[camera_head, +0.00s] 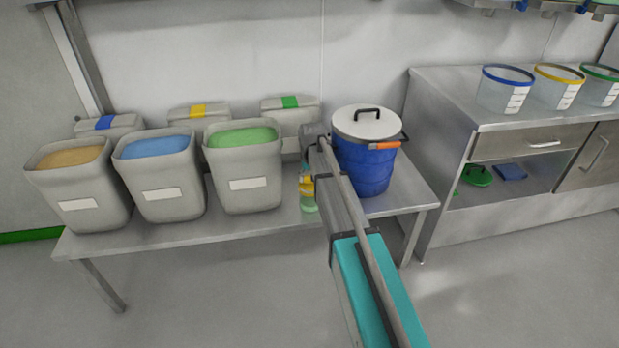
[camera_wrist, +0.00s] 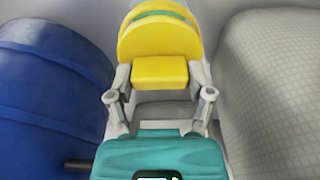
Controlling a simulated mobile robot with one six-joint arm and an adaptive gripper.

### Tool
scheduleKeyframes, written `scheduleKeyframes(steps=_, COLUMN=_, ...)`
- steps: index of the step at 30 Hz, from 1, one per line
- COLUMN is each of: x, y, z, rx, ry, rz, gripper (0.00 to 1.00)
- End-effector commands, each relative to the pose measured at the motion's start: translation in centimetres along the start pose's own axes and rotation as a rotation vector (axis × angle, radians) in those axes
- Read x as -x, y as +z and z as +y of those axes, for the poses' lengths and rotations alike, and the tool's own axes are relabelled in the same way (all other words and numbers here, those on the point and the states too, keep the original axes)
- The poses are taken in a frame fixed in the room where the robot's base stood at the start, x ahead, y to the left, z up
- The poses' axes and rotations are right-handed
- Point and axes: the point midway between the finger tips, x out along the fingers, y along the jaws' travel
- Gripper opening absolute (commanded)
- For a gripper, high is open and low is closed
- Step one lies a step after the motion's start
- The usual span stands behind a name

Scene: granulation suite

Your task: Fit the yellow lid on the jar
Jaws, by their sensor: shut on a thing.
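The yellow lid (camera_wrist: 160,40) is a round disc with a block-shaped grip, large in the middle of the wrist view. My gripper (camera_wrist: 160,76) is shut on that block, one finger on each side. In the head view the yellow lid (camera_head: 307,187) is a small patch beside my arm, at the table's front. A small greenish body (camera_head: 309,205), apparently the jar, shows just below it. In the wrist view a green band crosses near the lid's upper edge. My arm hides part of this area, and I cannot tell whether lid and jar touch.
A blue drum (camera_head: 364,165) with a white lid stands close right of my arm; it fills the left of the wrist view. A grey bin of green powder (camera_head: 246,185) stands close left. Clear tubs (camera_head: 506,90) stand on the right counter. The floor in front is clear.

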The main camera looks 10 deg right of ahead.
Motion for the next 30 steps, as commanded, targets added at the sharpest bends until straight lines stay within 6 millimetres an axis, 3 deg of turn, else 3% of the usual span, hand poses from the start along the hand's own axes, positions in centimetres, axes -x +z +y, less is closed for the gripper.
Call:
scheduleKeyframes(steps=26, x=-0.97, y=0.12, z=-0.08, rx=0.001, ry=0.000, rz=0.000, gripper=0.32)
scheduleKeyframes(steps=27, x=-0.94, y=0.12, z=-0.08, rx=0.001, ry=0.000, rz=0.000, gripper=0.71)
scheduleKeyframes(steps=30, x=-0.92, y=0.11, z=-0.08, rx=0.001, ry=0.000, rz=0.000, gripper=0.90)
